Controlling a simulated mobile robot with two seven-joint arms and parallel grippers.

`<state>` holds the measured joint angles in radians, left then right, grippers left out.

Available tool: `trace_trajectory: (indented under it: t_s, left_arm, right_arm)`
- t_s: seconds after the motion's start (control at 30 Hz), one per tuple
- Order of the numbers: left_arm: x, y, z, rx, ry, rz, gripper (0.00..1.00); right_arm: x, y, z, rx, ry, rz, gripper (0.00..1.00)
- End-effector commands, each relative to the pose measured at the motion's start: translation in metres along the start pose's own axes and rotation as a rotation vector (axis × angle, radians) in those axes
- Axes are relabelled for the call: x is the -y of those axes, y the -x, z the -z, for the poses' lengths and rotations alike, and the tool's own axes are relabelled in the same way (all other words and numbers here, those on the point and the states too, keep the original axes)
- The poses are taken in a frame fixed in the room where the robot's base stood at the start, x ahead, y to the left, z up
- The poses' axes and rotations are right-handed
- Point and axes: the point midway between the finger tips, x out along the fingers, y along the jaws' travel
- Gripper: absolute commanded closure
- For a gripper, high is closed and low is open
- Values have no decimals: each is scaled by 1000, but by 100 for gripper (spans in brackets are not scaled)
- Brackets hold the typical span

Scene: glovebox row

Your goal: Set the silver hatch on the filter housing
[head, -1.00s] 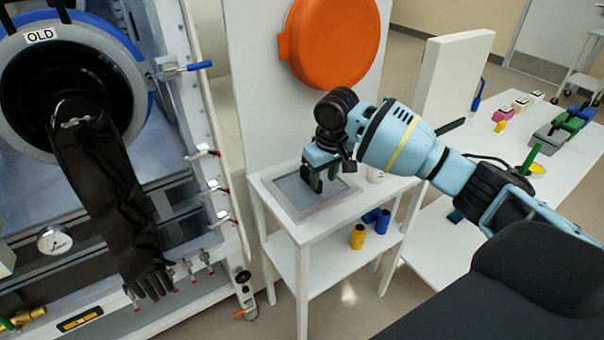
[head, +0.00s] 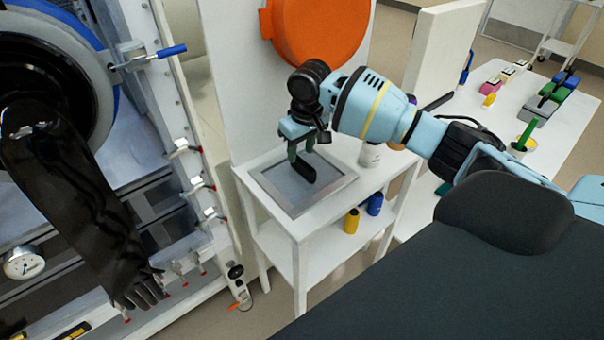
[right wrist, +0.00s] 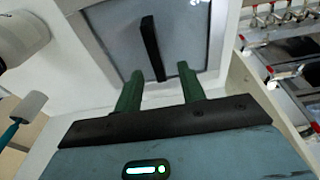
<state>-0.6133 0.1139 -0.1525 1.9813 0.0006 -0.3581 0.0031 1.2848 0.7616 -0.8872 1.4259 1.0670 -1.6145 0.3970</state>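A flat grey square panel with a paler silver frame, apparently the silver hatch (head: 285,188), lies on top of the small white stand (head: 243,172). A black bar handle (head: 305,172) stands on it. The panel and handle also show in the right wrist view (right wrist: 185,40). My right gripper (head: 300,155) is just above the panel near the handle. In the right wrist view its two green fingers (right wrist: 160,88) are apart with nothing between them, and the handle lies beyond the tips. I cannot tell which part is the filter housing. My left gripper is not in view.
An orange round lid (head: 318,28) hangs on the white panel behind the stand. Yellow (head: 351,221) and blue (head: 375,204) cylinders stand on its lower shelf. A white bottle (head: 370,155) is beside the gripper. The glovebox with a black glove (head: 75,190) is at left.

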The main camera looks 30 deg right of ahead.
Motion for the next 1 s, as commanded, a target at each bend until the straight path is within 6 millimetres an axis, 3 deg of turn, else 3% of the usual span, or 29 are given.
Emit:
trace_trajectory:
  t_s: [0.43, 1.0]
  left_arm:
    - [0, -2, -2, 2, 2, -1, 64]
    - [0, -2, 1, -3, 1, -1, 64]
  right_arm:
    - [-5, -48, -8, 1, 0, 0, 60]
    - [-4, -51, -8, -2, 0, 0, 60]
